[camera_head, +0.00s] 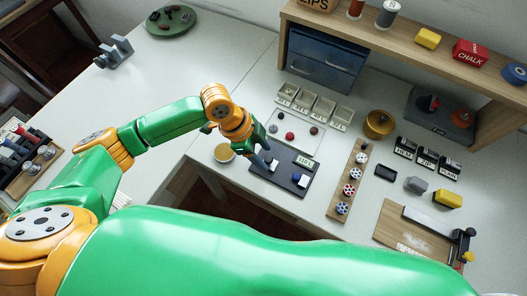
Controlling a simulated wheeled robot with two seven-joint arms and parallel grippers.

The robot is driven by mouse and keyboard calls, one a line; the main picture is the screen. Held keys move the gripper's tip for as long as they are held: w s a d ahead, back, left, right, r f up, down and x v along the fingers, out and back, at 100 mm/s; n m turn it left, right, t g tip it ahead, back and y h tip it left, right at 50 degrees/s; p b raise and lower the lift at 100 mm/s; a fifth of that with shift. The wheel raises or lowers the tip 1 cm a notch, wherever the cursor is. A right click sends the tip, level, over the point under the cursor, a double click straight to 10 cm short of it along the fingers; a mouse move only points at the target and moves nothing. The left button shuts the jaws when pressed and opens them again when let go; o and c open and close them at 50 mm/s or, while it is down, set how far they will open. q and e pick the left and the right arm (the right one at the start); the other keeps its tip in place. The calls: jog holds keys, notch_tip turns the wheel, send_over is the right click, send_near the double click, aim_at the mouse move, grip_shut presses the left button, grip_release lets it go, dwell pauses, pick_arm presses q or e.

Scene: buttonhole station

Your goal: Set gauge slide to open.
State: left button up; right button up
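A dark flat plate (291,183) lies near the front edge of the table, with a small white label (305,162) at its upper right. A pale block (302,181) sits on its right part, and another small pale piece (272,166) shows at its left part. I cannot read the label or tell for sure that this is the gauge slide. My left gripper (262,158) points down over the plate's left end, close beside the left pale piece. Contact and the gap between its fingers are too small to make out. My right gripper is out of view.
A round tan-topped dish (224,152) stands left of the plate. Behind it is a white tray with small buttons (290,136). A wooden strip with spools (348,180) stands to the right. A wooden board with a metal bar (412,232) lies far right. The left tabletop is mostly clear.

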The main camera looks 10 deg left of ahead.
pick_arm(q)
jog(key=shift+r, duration=0.1)
jog(key=v, duration=0.7)
